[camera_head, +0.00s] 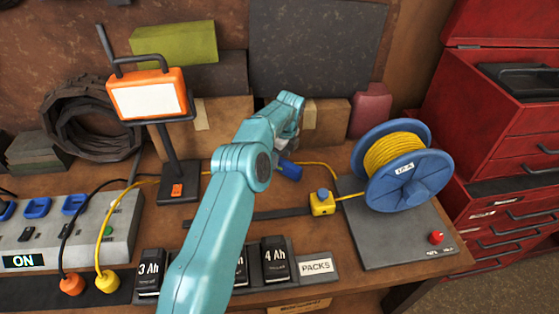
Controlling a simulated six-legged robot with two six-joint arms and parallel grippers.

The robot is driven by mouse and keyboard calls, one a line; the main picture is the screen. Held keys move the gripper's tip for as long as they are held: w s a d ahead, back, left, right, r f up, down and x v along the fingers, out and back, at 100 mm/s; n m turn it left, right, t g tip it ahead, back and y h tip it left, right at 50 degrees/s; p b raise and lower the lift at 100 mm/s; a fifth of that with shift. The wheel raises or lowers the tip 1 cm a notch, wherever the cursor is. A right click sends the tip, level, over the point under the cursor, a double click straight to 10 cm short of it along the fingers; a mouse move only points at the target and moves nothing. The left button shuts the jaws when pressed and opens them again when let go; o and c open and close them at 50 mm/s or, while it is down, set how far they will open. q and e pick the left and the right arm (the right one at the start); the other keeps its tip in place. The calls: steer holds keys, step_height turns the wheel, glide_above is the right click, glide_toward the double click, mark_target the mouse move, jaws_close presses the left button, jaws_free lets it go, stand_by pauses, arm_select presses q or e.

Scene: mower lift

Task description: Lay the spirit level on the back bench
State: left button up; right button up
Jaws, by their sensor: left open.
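The back bench (335,170) is a brown wooden top with tools and boxes on it. My left arm reaches over it from the bottom middle and bends down near the back. My left gripper (284,162) is open but mostly hidden behind my own arm. A small blue part shows at its tip, and I cannot tell whether that is a finger or a separate thing. I cannot make out a spirit level for certain. A flat dark strip (268,214) lies across the bench, partly behind my arm. My right gripper is not in view.
A blue reel of yellow cord (404,175) stands on a grey plate at the right. An orange lamp (148,93) stands at the left. A power strip (75,236) and battery packs (275,262) line the front. A red tool cabinet (515,130) is far right.

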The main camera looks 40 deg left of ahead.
mark_target(284, 162)
arm_select(q)
step_height(284, 162, up, 10)
steer(key=d+p, duration=0.1)
steer(key=shift+d, duration=0.3)
steer(key=shift+w+a+f, duration=0.1)
stand_by(0.4)
